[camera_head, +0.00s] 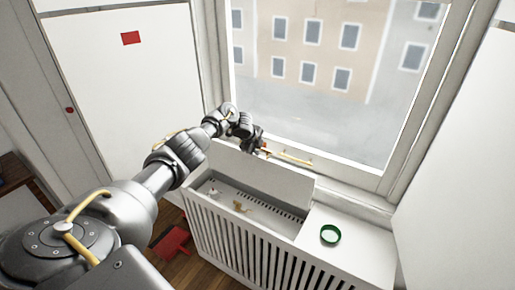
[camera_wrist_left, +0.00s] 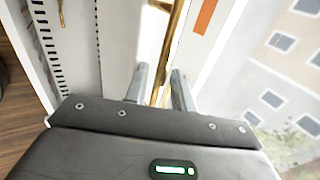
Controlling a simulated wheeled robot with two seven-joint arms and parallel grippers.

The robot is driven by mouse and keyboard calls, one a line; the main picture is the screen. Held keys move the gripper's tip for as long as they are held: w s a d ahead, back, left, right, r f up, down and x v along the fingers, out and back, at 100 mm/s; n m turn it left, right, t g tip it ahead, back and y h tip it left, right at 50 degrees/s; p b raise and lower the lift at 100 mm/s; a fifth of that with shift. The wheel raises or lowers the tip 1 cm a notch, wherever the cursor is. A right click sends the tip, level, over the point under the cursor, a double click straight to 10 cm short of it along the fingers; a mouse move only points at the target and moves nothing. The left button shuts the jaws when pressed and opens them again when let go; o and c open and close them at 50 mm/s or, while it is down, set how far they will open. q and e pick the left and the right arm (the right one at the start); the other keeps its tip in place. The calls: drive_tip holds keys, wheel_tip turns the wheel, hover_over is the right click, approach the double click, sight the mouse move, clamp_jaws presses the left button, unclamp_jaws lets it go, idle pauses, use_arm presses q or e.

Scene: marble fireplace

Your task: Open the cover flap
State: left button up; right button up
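The cover flap (camera_head: 270,175) is a white panel on top of the slatted white radiator cover (camera_head: 245,238). It stands raised at the back of the opening, near the window sill, and the inside of the cover shows below it. My left gripper (camera_head: 262,149) is just above and behind the flap's top edge. I cannot tell whether a finger touches the flap. My right gripper is not in view.
A green ring-shaped dish (camera_head: 330,234) stands on the fixed right part of the cover top. A red dustpan-like object (camera_head: 172,243) is on the wooden floor.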

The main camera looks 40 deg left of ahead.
use_arm(q)
drive_tip(key=shift+s, duration=0.1)
drive_tip(key=shift+s+a+r, duration=0.1)
drive_tip(key=shift+s+r, duration=0.2)
drive_tip(key=shift+r, duration=0.25)
drive_tip(key=v, duration=0.9)
drive_tip(key=shift+r, duration=0.2)
